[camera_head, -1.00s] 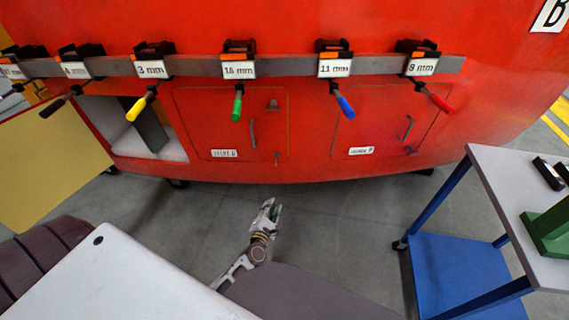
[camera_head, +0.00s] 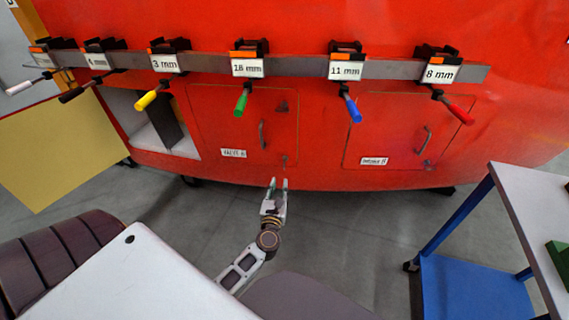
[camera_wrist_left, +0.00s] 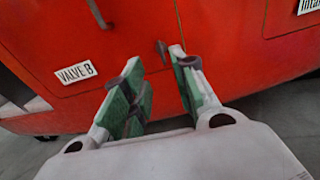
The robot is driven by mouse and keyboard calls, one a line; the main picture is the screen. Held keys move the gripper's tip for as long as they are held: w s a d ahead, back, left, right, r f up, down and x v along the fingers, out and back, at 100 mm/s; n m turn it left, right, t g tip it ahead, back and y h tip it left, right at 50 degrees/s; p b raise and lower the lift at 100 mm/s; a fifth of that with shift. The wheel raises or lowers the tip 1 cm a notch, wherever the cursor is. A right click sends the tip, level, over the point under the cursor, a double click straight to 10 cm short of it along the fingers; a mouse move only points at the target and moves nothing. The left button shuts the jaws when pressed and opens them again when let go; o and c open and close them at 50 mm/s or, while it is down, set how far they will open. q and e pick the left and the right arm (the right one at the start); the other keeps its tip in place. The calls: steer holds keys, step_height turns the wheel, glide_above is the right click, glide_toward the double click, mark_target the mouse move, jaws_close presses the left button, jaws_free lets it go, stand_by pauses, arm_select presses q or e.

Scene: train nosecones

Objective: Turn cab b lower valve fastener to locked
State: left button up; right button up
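The valve B door (camera_head: 215,115) is a red panel in the red nosecone, closed, with a dark handle (camera_head: 262,135) and a white label (camera_head: 233,153). A small dark fastener (camera_head: 284,160) sits at its lower right edge. In the left wrist view the fastener (camera_wrist_left: 161,48) shows just beyond and between the fingertips, and the valve B label (camera_wrist_left: 76,73) is at left. My left gripper (camera_head: 277,184) is open and empty, just below the fastener and apart from it. It also shows in the left wrist view (camera_wrist_left: 155,65). My right gripper is not in view.
A rail (camera_head: 290,67) with labelled tools hangs across the nosecone above the doors. A second closed door (camera_head: 395,120) is to the right. A blue and white cart (camera_head: 475,285) stands at right. A yellow panel (camera_head: 50,145) hangs open at left.

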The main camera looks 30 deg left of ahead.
mark_target(284, 164)
arm_select(q)
steer(key=shift+w, duration=0.1)
steer(key=shift+x, duration=6.75)
steer(key=shift+c, duration=0.3)
jaws_close()
